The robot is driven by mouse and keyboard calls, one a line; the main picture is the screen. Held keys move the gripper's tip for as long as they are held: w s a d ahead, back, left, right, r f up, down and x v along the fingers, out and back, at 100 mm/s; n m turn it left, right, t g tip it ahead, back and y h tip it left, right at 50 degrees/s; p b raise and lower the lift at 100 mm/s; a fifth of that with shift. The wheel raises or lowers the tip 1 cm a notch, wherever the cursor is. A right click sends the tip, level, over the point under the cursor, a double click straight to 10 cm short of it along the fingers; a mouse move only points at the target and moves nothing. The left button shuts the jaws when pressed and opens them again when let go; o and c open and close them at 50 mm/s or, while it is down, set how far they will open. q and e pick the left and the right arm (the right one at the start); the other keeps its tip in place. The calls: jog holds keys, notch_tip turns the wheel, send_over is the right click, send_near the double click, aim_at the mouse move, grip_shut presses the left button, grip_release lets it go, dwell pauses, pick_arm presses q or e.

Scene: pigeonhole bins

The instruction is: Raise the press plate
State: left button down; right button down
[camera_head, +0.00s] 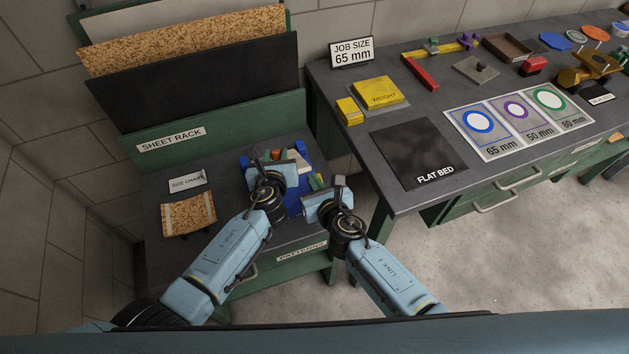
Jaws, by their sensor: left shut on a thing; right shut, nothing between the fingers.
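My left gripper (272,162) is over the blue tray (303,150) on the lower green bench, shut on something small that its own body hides. My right gripper (328,192) is shut and empty, a little lower and to the right, near the tray's right side. No label names a press plate, and I cannot tell which thing it is. A black square marked FLAT BED (415,150) lies on the right bench. Behind it a yellow block marked WEIGHT (381,92) sits on a grey plate (403,107), with a smaller yellow block (349,111) beside it.
The sheet rack (220,125) holds upright cork and black sheets behind my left gripper. A cork piece (188,215) lies at the left. The right bench carries a JOB SIZE 65 mm sign (352,51), a ring-size card (515,121) and small tools.

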pick_arm(q)
jog(key=shift+w+a+r, duration=0.1)
jog(key=shift+w+r, duration=0.1)
jog(key=shift+r, duration=0.05)
jog(key=c, duration=1.3)
grip_release()
jog(key=shift+s, duration=0.1)
jog(key=shift+o, duration=0.9)
jog(key=shift+s+f, duration=0.1)
jog(key=shift+f, duration=0.05)
jog(key=shift+s, duration=0.1)
